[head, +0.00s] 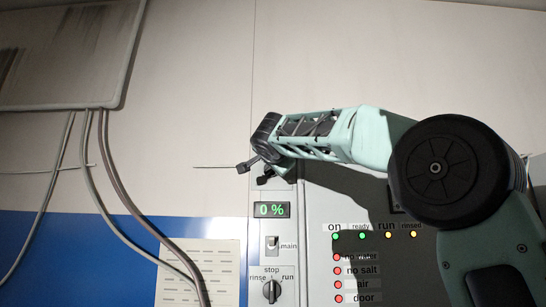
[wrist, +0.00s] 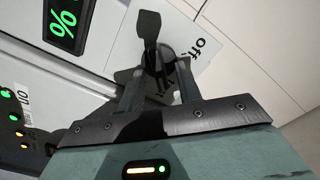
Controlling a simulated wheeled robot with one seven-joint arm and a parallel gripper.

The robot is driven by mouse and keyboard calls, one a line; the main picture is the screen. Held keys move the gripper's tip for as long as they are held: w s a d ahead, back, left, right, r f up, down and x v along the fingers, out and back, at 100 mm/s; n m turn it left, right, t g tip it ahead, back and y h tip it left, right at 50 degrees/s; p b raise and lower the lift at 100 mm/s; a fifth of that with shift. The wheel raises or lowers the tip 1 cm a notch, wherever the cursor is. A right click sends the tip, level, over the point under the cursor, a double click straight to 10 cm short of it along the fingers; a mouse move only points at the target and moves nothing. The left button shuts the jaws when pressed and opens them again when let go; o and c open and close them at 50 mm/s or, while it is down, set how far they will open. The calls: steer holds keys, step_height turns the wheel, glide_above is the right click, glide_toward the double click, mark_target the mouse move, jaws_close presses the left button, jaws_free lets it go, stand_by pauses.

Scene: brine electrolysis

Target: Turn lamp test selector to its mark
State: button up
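My gripper (head: 254,174) is at the top of the grey control panel, above the 0 % display. Its two dark fingertips show a small gap in the head view. The selector is hidden in the head view.
Below are the 0 % display (head: 272,210), a main switch (head: 273,243) and a rinse/stop/run knob (head: 271,291). Rows of indicator lamps (head: 338,271) stand to the right, partly in my arm's shadow. Cables (head: 110,215) hang at the left.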

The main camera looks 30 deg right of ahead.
steer(key=shift+p+x, duration=0.3)
steer(key=shift+x, duration=0.65)
jaws_close()
